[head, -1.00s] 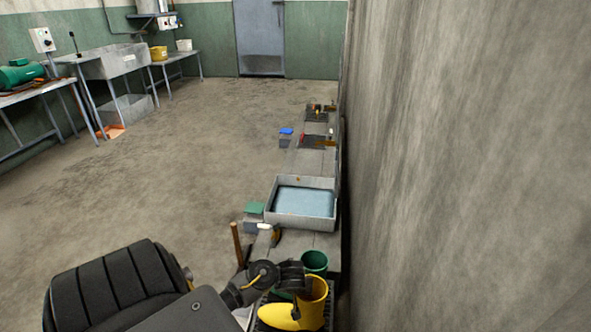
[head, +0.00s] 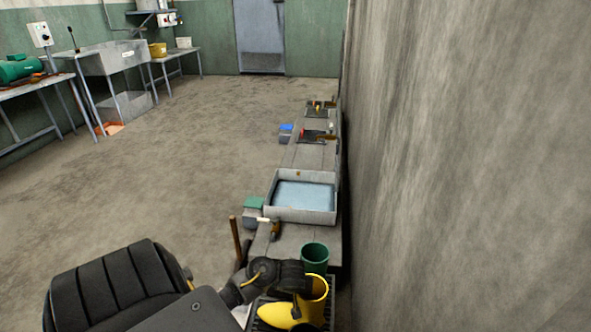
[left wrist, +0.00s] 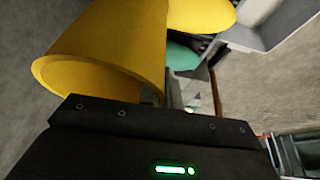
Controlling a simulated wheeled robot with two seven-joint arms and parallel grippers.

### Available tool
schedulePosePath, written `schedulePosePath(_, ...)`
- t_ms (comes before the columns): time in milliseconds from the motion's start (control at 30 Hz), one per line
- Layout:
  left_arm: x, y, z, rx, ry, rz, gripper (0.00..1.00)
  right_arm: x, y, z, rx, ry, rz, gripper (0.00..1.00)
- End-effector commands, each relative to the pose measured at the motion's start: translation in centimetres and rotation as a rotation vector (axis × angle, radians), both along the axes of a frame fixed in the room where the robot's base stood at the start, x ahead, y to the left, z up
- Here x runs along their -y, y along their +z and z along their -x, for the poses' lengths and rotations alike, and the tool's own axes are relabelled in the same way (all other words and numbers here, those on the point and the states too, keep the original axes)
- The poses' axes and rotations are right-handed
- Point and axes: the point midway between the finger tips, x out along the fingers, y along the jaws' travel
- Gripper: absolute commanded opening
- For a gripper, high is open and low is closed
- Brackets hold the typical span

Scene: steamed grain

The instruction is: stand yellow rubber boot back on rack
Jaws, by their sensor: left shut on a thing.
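My left gripper (head: 298,306) comes in from the left and is shut on the boot's shaft. In the left wrist view the boot's shaft (left wrist: 100,62) fills the upper left, in front of the dark gripper body. A dark ribbed rack (head: 258,309) shows beside and below the boot. I cannot tell whether the sole touches it. My right gripper is not in view.
A green cylindrical container (head: 315,257) stands just behind the boot. A grey tray (head: 270,213) with a bluish inside sits farther along the low bench (head: 309,155). A concrete wall (head: 470,150) closes the right side. The floor (head: 170,170) to the left is open.

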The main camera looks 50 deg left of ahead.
Motion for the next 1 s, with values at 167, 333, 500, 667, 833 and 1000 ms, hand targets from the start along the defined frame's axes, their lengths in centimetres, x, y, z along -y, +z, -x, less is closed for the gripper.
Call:
schedulePosePath(167,0.0,0.1,-0.1,0.002,0.001,0.0,0.0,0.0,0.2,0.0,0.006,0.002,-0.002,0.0)
schedulePosePath(333,0.0,0.1,-0.1,0.002,0.001,0.0,0.0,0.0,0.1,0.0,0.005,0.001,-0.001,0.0)
schedulePosePath(500,0.0,0.0,-0.1,0.002,0.001,0.0,0.0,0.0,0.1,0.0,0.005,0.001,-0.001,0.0)
schedulePosePath(667,0.0,-0.3,-0.1,0.002,0.001,0.0,0.0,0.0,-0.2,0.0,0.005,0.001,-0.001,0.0)
schedulePosePath(833,0.0,-0.6,-0.1,0.002,0.001,-0.001,0.0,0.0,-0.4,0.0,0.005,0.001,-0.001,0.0)
schedulePosePath(1000,0.0,-0.9,-0.1,0.002,0.001,-0.001,0.0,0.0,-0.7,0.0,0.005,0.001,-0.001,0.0)
